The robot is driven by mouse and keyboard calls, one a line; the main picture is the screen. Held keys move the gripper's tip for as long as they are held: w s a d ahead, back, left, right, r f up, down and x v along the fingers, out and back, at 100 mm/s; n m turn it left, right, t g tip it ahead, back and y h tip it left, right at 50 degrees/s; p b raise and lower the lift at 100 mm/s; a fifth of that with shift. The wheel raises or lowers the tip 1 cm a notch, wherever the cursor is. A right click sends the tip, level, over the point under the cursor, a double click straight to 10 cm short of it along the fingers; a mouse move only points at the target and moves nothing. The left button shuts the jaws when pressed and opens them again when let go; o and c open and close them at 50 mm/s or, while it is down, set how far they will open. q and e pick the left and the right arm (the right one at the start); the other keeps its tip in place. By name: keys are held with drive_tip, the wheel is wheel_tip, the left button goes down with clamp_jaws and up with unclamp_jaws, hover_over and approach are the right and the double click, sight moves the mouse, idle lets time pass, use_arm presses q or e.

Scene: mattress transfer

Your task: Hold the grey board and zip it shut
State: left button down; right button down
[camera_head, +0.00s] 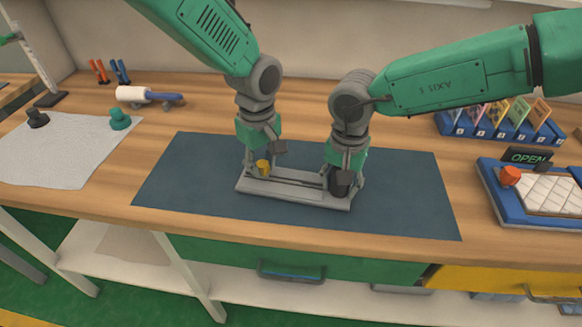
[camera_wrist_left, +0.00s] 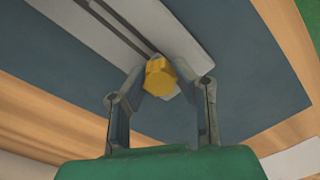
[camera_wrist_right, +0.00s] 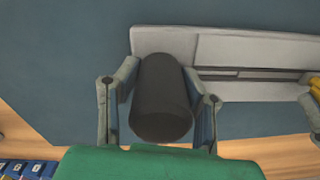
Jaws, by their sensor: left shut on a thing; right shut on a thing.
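The grey board (camera_head: 290,190) lies on a dark blue mat (camera_head: 400,205) with a dark zip line running along its length. A yellow knob (camera_head: 262,166) stands at its left end and shows between my fingers in the left wrist view (camera_wrist_left: 160,76). My left gripper (camera_head: 262,170) is shut on the yellow knob. A black cylinder (camera_wrist_right: 162,98) stands at the board's right end. My right gripper (camera_head: 343,182) is shut on the black cylinder, with a finger on either side of it in the right wrist view. The fingers partly hide both board ends in the head view.
A white sheet (camera_head: 65,150) with dark and green knobs lies at the left, with a roller (camera_head: 150,97) behind. A blue tray (camera_head: 500,200) with a quilted pad and a card rack (camera_head: 490,128) stand at the right. The mat around the board is clear.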

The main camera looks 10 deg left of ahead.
use_arm(q)
drive_tip(key=a, duration=0.3)
drive_tip(key=shift+w+a, duration=0.2)
drive_tip(key=shift+a, duration=0.1)
drive_tip(key=shift+d, duration=0.1)
drive_tip(key=c, duration=1.3)
unclamp_jaws()
use_arm(e)
drive_tip(key=shift+d, duration=0.1)
use_arm(q)
drive_tip(key=shift+d, duration=0.1)
